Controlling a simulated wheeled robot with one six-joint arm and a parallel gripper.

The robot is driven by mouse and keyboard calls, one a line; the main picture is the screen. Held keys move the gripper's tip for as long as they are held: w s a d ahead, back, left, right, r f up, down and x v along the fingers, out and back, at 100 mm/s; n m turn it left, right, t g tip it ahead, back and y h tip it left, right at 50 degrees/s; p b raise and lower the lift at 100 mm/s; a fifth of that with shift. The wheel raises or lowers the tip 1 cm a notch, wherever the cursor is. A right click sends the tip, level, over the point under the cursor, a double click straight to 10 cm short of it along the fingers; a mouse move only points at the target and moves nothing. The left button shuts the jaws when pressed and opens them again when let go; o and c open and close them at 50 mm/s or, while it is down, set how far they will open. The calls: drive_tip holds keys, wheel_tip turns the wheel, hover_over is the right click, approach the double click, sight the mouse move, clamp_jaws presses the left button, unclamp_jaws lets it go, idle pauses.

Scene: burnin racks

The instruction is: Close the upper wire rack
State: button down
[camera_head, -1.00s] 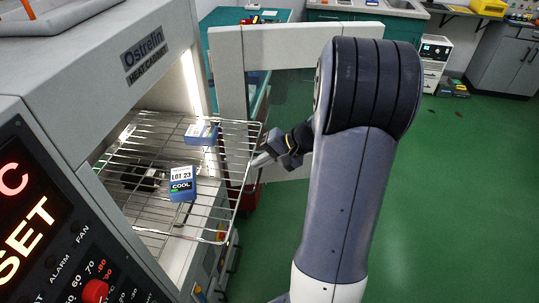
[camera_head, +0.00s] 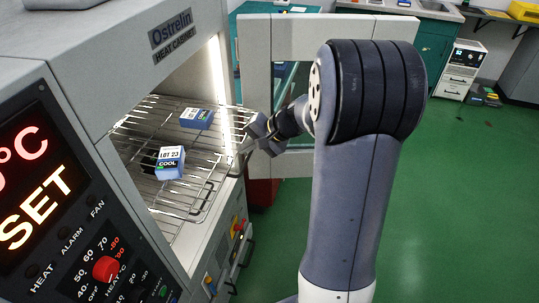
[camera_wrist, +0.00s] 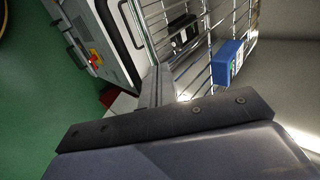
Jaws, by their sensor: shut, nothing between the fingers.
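The upper wire rack (camera_head: 213,171) is partly inside the heat cabinet, with its front end still sticking out of the opening. A blue box labelled LOT 23 COOL (camera_head: 169,163) and another blue box (camera_head: 196,118) lie on it. My gripper (camera_head: 244,150) is shut and empty at the right part of the rack's front edge. In the wrist view my shut fingers (camera_wrist: 157,85) point at the rack's front wires and seem to touch them; exact contact is unclear. The wrist view also shows one blue box (camera_wrist: 226,62) on the wires.
The heat cabinet (camera_head: 120,62) has its door (camera_head: 330,35) swung open behind my arm. A dark object (camera_wrist: 185,35) shows through the wires. The control panel with a red knob (camera_head: 105,269) is at lower left.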

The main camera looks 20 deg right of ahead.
sight(185, 140)
drive_tip(key=w+a, duration=0.3)
drive_tip(key=a, duration=0.1)
drive_tip(key=w+a, duration=0.4)
drive_tip(key=a, duration=0.1)
drive_tip(key=w+a+b, duration=0.1)
drive_tip(key=w+a, duration=0.2)
drive_tip(key=a, duration=0.1)
drive_tip(key=shift+w+a, duration=0.15)
drive_tip(key=shift+w, duration=0.05)
